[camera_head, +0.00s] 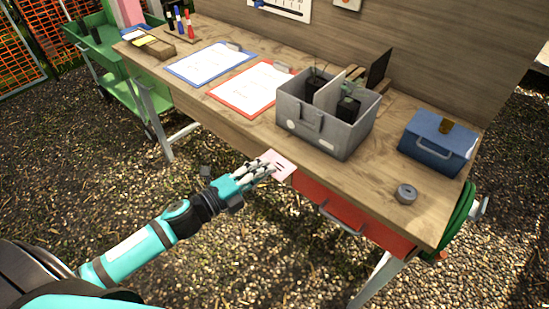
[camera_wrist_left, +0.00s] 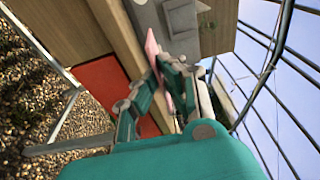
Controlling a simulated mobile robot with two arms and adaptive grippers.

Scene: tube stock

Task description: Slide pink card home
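The pink card (camera_head: 279,164) is a small pale card with dark marks. It is at the front edge of the workbench, left of the red drawer. My left gripper (camera_head: 264,171) is shut on the card's near end, and most of the card sticks out past the fingertips. In the left wrist view the card (camera_wrist_left: 152,44) shows edge-on as a thin pink strip between the fingers (camera_wrist_left: 159,80). A wooden holder (camera_head: 165,51) with blue and yellow cards stands at the bench's far left end. My right gripper is not in view.
On the workbench (camera_head: 195,94) lie a blue clipboard (camera_head: 205,64) and a red clipboard (camera_head: 245,88). A grey divided bin (camera_head: 339,139) with potted seedlings stands right of them. A blue box (camera_head: 437,143) and a grey round object (camera_head: 405,194) are further right. The red drawer (camera_head: 335,207) is under the bench.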

